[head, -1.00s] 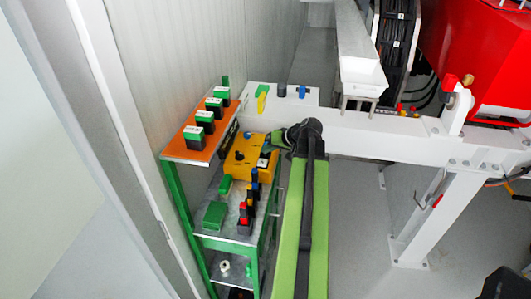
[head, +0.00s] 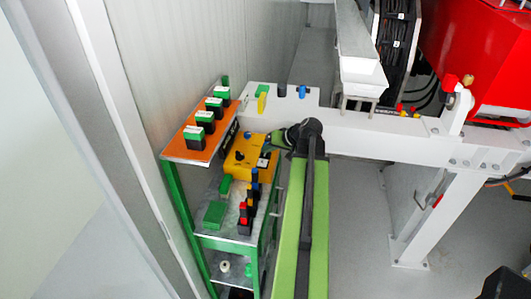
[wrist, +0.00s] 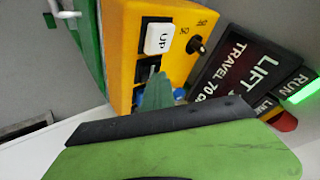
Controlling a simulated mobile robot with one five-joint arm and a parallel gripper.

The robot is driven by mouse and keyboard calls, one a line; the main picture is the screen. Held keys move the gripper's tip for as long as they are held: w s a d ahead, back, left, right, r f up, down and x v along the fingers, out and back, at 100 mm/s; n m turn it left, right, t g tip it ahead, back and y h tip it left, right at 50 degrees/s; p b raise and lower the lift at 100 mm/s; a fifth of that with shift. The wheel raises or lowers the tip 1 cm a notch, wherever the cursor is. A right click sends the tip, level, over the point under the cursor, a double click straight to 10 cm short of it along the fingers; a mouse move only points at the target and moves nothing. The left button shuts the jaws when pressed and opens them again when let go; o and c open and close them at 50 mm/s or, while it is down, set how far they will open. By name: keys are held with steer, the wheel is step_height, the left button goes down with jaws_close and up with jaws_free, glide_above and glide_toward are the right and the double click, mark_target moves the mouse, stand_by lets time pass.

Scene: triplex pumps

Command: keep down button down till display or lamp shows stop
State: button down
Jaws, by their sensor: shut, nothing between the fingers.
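The yellow control box (head: 246,158) sits on the shelf rack in the head view. In the wrist view the box (wrist: 125,45) shows a white UP button (wrist: 158,38) and, below it, a black button (wrist: 142,74) with its label hidden. My gripper (wrist: 156,92) is shut, its green tip over the lower part of the black button; I cannot tell how far the button is pressed. My gripper (head: 278,141) also shows beside the box in the head view. The display (wrist: 240,68) reads LIFT and TRAVEL 70, partly cut off. The RUN lamp (wrist: 299,90) glows green.
A black ON/OFF knob (wrist: 196,46) is on the box. A red lamp (wrist: 283,121) sits below the RUN lamp, near a partly hidden label. Several green-and-black blocks stand on the orange shelf top (head: 180,147). A white beam (head: 370,133) runs behind my arm.

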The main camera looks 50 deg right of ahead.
mark_target(268, 154)
steer(key=shift+r+p, duration=0.9)
step_height(268, 154, up, 5)
steer(key=p, duration=0.5)
steer(key=shift+s, duration=0.1)
